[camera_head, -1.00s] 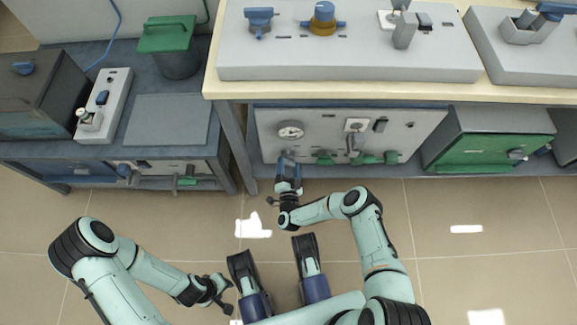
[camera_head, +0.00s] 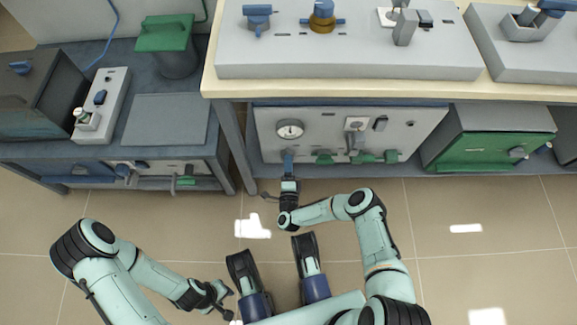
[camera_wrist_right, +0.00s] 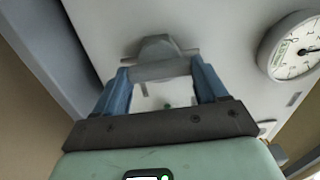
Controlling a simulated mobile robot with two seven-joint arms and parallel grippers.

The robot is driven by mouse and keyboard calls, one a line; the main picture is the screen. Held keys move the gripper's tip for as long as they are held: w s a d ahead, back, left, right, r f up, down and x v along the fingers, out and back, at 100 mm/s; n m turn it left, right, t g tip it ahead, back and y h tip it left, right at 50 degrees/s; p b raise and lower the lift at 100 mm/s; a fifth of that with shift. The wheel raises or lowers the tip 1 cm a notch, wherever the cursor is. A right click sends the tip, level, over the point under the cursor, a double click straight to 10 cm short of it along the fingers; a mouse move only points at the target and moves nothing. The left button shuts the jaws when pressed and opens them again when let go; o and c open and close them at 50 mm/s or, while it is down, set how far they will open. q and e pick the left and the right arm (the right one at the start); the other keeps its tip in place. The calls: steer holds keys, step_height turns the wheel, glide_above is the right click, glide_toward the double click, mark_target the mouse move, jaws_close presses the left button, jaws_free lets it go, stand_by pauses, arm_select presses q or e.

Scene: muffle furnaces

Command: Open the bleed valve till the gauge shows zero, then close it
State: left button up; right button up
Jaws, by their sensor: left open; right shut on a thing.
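The gauge (camera_head: 290,129), a round white dial, is on the grey panel (camera_head: 392,120) under the bench. In the right wrist view the gauge (camera_wrist_right: 297,48) is partly cut off; its dark needle points right, and I cannot read its value. My right gripper (camera_head: 288,155) is just below the gauge. In the wrist view my right gripper (camera_wrist_right: 161,72) has its blue fingers shut on a grey valve handle (camera_wrist_right: 158,62), which is mostly hidden in the head view. My left gripper (camera_head: 222,296) is open and empty, low over the floor, away from the panel.
Green handles (camera_head: 324,157) sit on the panel to the right of my right gripper. A grey box with a green front (camera_head: 487,150) stands farther right. The bench top (camera_head: 212,82) overhangs the panel. The floor (camera_head: 470,210) in front is clear.

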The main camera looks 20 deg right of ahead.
arm_select(q)
steer(key=shift+s, duration=0.15)
arm_select(e)
steer(key=shift+w+r+m, duration=0.1)
steer(key=shift+m, duration=0.2)
steer(key=o, duration=1.1)
steer(key=shift+c, duration=0.2)
